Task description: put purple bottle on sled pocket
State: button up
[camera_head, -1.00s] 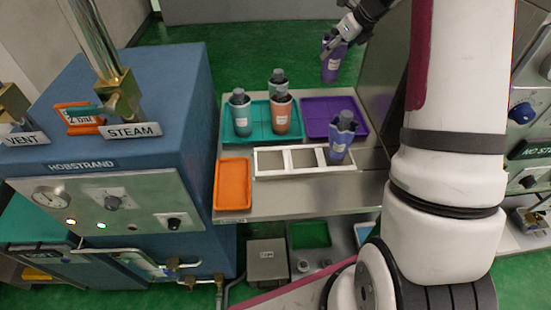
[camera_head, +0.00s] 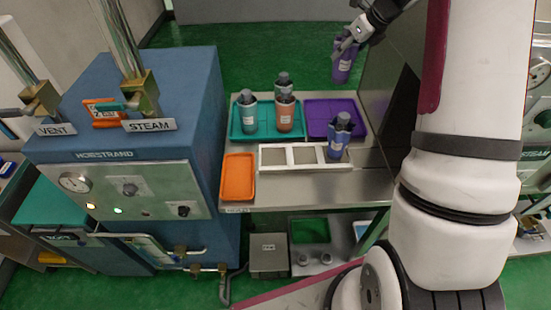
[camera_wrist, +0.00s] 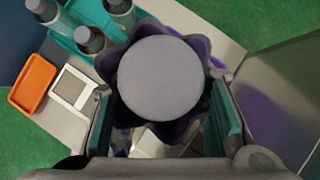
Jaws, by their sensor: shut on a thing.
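My gripper (camera_head: 347,43) is shut on a purple bottle (camera_head: 343,67), held upright above and behind the purple tray. In the wrist view the bottle's round grey cap (camera_wrist: 160,77) sits between the two fingers and hides much of what lies below. The white sled (camera_head: 290,168) lies on the steel table with pockets in a row. Its left and middle pockets are empty. A blue-violet bottle (camera_head: 338,140) stands at its right pocket. Part of the sled (camera_wrist: 72,88) shows in the wrist view, left of the held bottle.
A teal tray (camera_head: 239,134) behind the sled holds teal bottles (camera_head: 249,114) and an orange-brown bottle (camera_head: 285,116). A purple tray (camera_head: 318,118) looks empty. An orange tray (camera_head: 238,178) lies left of the sled. A blue steam cabinet (camera_head: 150,95) stands left, a grey panel right.

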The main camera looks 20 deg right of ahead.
aim_at(274, 157)
jog(key=k+j, duration=0.2)
jog(key=k, duration=0.25)
jog(key=k+j, duration=0.2)
jog(key=k, duration=0.3)
